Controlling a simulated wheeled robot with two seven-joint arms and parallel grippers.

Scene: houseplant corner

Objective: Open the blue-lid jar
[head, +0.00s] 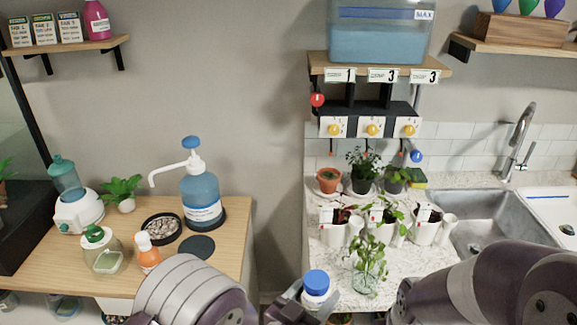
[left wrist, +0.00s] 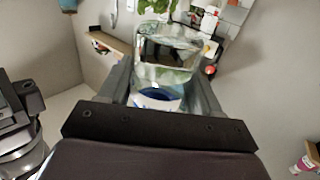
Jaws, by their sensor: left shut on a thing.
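In the left wrist view, a white and blue part of the jar (left wrist: 158,98) shows between the fingers of my left gripper (left wrist: 160,92).
A glass vase with a leafy cutting (head: 366,270) stands close to the jar, on the speckled counter (head: 408,282). Potted plants and a sink (head: 490,215) lie behind. The wooden table (head: 228,225) at left holds a pump bottle (head: 201,195), an orange bottle (head: 148,256) and a green-lid jar (head: 102,252).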

